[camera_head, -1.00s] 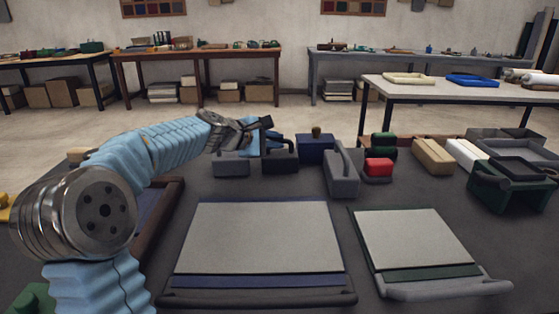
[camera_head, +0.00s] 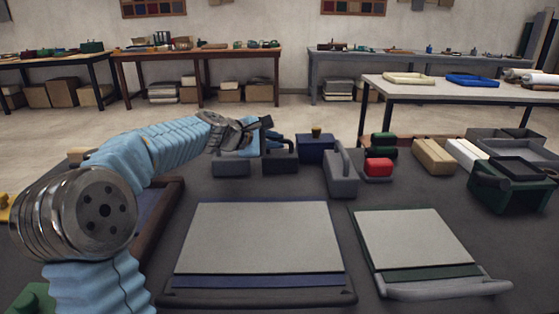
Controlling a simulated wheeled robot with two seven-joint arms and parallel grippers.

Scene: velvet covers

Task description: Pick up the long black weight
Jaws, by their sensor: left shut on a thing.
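The long black weight (camera_head: 280,162) is a dark block with a raised handle on the dark table, behind the large grey board. My left gripper (camera_head: 274,143) reaches in from the left and is shut on the black weight at its handle. The fingers partly hide the handle. The weight's base appears to be at table level; I cannot tell if there is any gap below it. My right gripper is not in view.
A red block (camera_head: 378,167) is farther right. Two grey boards (camera_head: 262,238) (camera_head: 412,238) lie in front.

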